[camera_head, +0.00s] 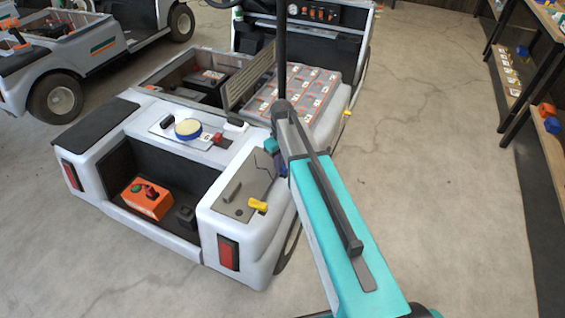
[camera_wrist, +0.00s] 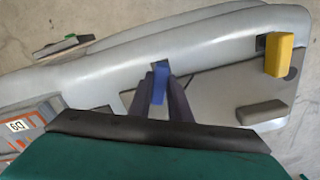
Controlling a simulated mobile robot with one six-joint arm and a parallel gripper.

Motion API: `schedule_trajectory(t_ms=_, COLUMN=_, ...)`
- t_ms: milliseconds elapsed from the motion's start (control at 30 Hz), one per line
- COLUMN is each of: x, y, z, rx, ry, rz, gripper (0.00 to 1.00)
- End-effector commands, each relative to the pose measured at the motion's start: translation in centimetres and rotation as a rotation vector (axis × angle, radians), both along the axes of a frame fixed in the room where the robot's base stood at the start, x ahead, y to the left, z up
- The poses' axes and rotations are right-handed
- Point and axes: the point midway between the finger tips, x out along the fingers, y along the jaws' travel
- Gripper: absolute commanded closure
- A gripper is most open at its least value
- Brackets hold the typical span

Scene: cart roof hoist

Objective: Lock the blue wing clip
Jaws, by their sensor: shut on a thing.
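The blue wing clip (camera_wrist: 160,80) stands upright near the middle of the wrist view, at the edge of a grey plate (camera_wrist: 215,92) on the cart's pale body. My gripper (camera_wrist: 161,95) is shut on it, with one dark finger on each side. The fingers cover its lower part, so its base and the lock are hard to see. A yellow wing clip (camera_wrist: 278,54) sits at the plate's right end and also shows in the head view (camera_head: 258,205).
A dark handle (camera_wrist: 262,112) stands on the plate near the yellow clip. Orange-labelled batteries (camera_head: 300,95) fill the cart's bay. An orange box (camera_head: 146,200) sits in the rear recess. The floor right of the cart (camera_head: 440,190) is clear up to the shelves.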

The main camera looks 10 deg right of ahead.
Motion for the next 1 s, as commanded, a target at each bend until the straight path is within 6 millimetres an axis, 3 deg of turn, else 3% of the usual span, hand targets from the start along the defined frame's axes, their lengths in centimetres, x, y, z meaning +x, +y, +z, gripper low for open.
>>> schedule_trajectory(t_ms=500, x=-0.15, y=0.65, z=0.17, rx=0.003, ry=-0.005, rz=0.374, gripper=1.00)
schedule_trajectory(t_ms=1000, x=-0.18, y=0.76, z=0.12, rx=0.005, ry=-0.007, rz=0.439, gripper=1.00)
